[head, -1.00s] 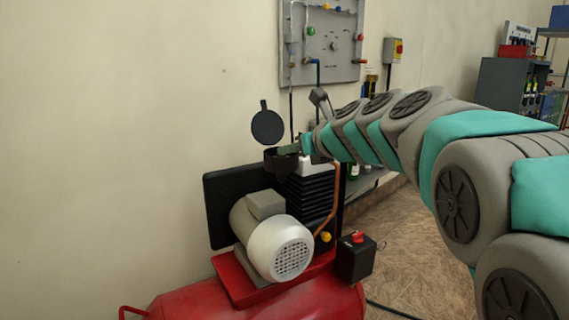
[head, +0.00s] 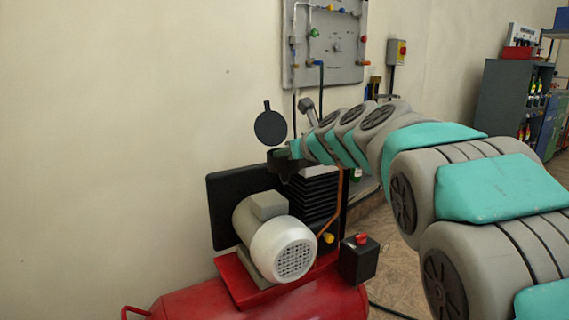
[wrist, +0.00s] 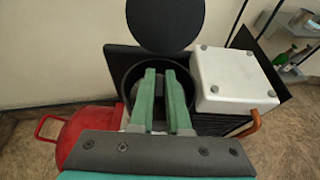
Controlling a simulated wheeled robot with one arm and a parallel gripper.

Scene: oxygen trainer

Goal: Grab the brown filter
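A black round cup (wrist: 124,76) with an open top stands by the compressor block. Its round black lid (wrist: 165,22) stands raised behind it. My gripper (wrist: 161,73) reaches into the cup with two green fingers, a gap between them. A dull brownish patch, perhaps the brown filter, shows dimly between and behind the fingers; most of it is hidden. I cannot tell whether the fingers touch it. In the head view the cup (head: 282,166) sits under the raised lid (head: 270,127), and my fingers are mostly hidden there.
A white box (wrist: 235,78) stands right beside the cup, with a copper pipe (wrist: 250,127) near it. Below are a grey motor (head: 275,240), a red tank (head: 255,303) and a black switch box (head: 358,262). The wall is close behind; a grey panel (head: 325,45) hangs there.

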